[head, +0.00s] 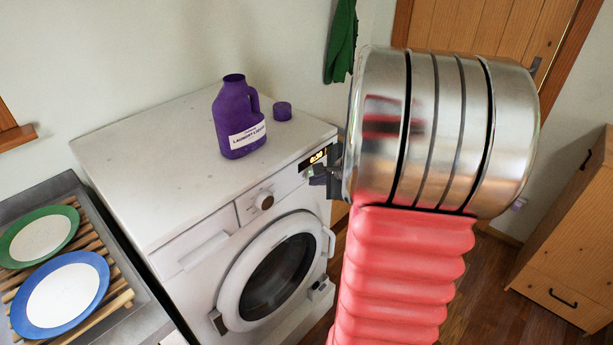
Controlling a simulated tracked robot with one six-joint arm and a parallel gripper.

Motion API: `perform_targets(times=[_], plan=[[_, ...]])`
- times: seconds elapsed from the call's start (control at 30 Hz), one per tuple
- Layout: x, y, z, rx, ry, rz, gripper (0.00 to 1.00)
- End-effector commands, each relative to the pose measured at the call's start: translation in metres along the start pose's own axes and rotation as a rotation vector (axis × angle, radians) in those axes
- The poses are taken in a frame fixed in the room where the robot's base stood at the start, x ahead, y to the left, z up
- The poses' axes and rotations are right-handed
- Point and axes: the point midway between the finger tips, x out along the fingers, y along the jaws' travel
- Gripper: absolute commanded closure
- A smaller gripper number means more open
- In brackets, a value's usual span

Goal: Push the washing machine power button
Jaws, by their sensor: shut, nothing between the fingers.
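The white washing machine (165,165) stands in the middle left, its front facing the lower right. Its control panel has a round dial (264,200) and a small lit display (317,157) near the right end. My gripper (318,175) is small and dark in the picture, shut and empty, in front of the panel just below the display. My arm hides the space to its right. I cannot make out the power button; the gripper may cover it. I cannot tell whether the gripper touches the panel. The round door (275,272) appears closed.
A purple detergent bottle (238,118) and its purple cap (282,111) stand on the machine's top. Left is a rack (122,299) with a green-rimmed plate (40,238) and a blue-rimmed plate (62,296). A wooden cabinet (570,240) stands at the right. A green cloth (341,42) hangs behind.

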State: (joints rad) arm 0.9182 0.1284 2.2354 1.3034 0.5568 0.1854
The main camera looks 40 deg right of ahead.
Motion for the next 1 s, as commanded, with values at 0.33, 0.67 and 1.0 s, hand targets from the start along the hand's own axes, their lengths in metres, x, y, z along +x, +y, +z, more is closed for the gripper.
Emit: perform_targets(times=[0.33,0.67,1.0], plan=[[-0.005,0.004,-0.004,0.001,0.0,0.0,1.0],[-0.021,0.016,-0.016,0.001,0.001,0.0,1.0],[-0.038,0.027,-0.028,0.001,0.001,-0.001,1.0]])
